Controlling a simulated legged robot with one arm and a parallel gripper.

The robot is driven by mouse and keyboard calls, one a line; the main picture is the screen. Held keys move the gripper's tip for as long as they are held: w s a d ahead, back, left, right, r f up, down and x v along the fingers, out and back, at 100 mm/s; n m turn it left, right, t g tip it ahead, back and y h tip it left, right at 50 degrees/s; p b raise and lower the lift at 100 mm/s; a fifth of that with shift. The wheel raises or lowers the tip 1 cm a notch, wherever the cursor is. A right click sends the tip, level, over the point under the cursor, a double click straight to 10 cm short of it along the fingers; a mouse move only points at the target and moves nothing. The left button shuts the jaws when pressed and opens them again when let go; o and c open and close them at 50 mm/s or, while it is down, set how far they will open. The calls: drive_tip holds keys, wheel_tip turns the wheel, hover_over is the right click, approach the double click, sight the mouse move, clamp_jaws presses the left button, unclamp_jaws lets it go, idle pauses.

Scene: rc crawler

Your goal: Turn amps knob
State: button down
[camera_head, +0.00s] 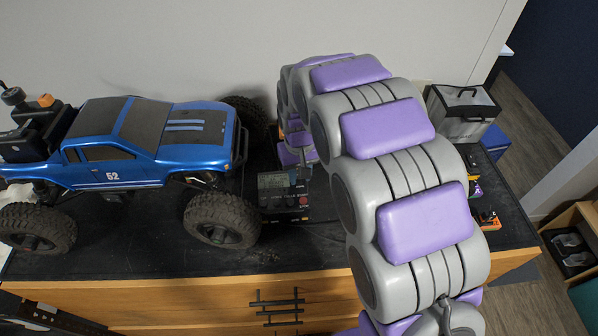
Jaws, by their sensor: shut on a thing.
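A small black charger box (271,203) with a grey display and a red control on its face stands on the dark tabletop, just right of the blue truck's front wheel. My gripper (302,184) reaches down onto the right part of this box from behind my arched arm. It is shut at the amps knob, which is hidden by the jaws and too small to make out.
A large blue crawler truck (150,145) stands close on the left, its front tyre (222,220) almost beside the box. A white-and-black bag (462,112) and small orange-black items (488,220) are on the right. The dark tabletop (130,250) is clear along the front.

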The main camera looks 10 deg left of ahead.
drive_tip(key=shift+n, duration=0.8)
drive_tip(key=c, duration=0.8)
unclamp_jaws()
drive_tip(key=shift+c, duration=0.2)
wheel_tip(320, 180, up, 17)
drive_tip(key=shift+r+p, duration=0.15)
drive_tip(key=shift+p, duration=0.25)
drive_tip(key=shift+a, duration=0.1)
